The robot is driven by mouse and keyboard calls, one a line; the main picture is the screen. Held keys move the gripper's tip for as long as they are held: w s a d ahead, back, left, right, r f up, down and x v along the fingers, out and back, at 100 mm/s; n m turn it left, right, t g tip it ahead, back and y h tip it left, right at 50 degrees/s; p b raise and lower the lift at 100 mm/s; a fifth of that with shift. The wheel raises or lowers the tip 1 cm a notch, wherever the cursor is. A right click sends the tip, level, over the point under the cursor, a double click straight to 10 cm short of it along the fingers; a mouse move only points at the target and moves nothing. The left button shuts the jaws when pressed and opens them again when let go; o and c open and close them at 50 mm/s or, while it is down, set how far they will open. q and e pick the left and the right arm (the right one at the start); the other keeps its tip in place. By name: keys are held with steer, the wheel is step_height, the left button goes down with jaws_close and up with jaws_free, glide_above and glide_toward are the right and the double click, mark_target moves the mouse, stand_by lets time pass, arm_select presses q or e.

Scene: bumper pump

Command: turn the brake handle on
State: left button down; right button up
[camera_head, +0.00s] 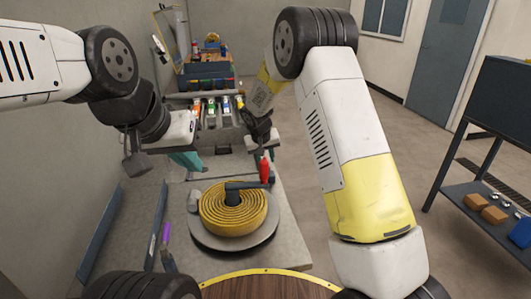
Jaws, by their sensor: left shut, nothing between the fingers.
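No part is marked as the brake handle, so I cannot tell for sure which one it is. A red upright handle (264,170) stands at the back right of the coiled yellow hose. My right gripper (270,158) is right at the red handle; its fingers are small and partly hidden, and I cannot tell whether they grip it.
The yellow hose coil (214,212) lies on a round grey plate with a dark fitting (234,193) in its middle. A purple-handled lever (166,233) stands left of it. Coloured levers (212,108) line the panel behind. A dark shelf (490,200) stands at right; floor between is clear.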

jaws_close()
stand_by(1.2)
